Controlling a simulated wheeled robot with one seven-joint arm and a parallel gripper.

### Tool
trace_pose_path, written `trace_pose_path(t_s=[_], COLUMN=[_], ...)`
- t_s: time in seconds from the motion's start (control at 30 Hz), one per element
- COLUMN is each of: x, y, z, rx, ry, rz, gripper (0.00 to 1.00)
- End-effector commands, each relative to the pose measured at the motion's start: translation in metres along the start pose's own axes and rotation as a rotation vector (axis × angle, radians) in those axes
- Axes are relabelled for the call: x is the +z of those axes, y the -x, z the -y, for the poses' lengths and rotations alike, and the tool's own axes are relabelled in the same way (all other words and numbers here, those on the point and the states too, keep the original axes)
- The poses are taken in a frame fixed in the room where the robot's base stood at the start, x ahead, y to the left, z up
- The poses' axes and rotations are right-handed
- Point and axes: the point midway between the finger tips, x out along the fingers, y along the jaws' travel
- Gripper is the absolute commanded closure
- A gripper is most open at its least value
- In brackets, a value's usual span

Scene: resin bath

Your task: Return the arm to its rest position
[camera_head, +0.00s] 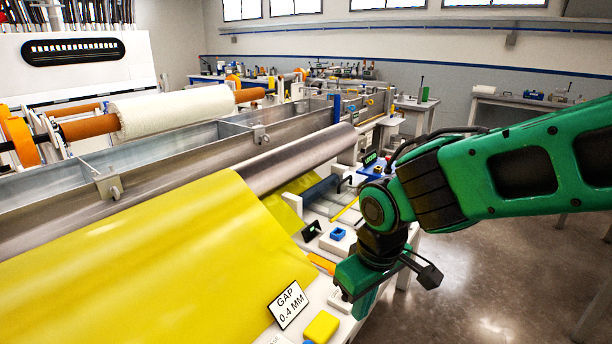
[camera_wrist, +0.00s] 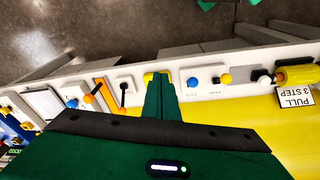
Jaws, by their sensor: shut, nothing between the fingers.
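My green arm reaches in from the right in the head view, with my gripper (camera_head: 348,292) pointing down over the white machine edge beside the yellow sheet (camera_head: 150,265). In the wrist view my gripper (camera_wrist: 160,82) shows its green fingers together, with nothing between them. A yellow piece on the white ledge (camera_wrist: 213,90) lies just beyond the fingertips, partly hidden by them. I cannot tell whether the fingertips touch it.
A "GAP 0.4 MM" sign (camera_head: 288,304) and a yellow block (camera_head: 321,327) are near my gripper. The ledge carries an orange-handled lever (camera_wrist: 94,92), a black lever (camera_wrist: 123,94) and a blue button (camera_wrist: 192,82). Open floor (camera_head: 480,285) lies to the right.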

Motion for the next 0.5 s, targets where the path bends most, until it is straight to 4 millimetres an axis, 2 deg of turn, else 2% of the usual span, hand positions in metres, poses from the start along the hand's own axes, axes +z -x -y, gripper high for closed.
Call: trace_pose_path(t_s=[0.03,0.1,0.17,0.2,0.3,0.4,0.5], x=[0.012,0.034,0.057,0.074,0.122,0.172,0.215], y=[0.005,0.012,0.018,0.023,0.034,0.044,0.052], z=[-0.027,-0.063,-0.091,-0.108,-0.143,-0.165,-0.174], rx=[0.019,0.042,0.057,0.066,0.078,0.078,0.067], ry=[-0.079,-0.198,-0.302,-0.375,-0.562,-0.747,-0.908], rz=[0.009,0.030,0.048,0.061,0.092,0.121,0.143], gripper=[1.00,1.00,1.00,1.00,1.00,1.00,1.00])
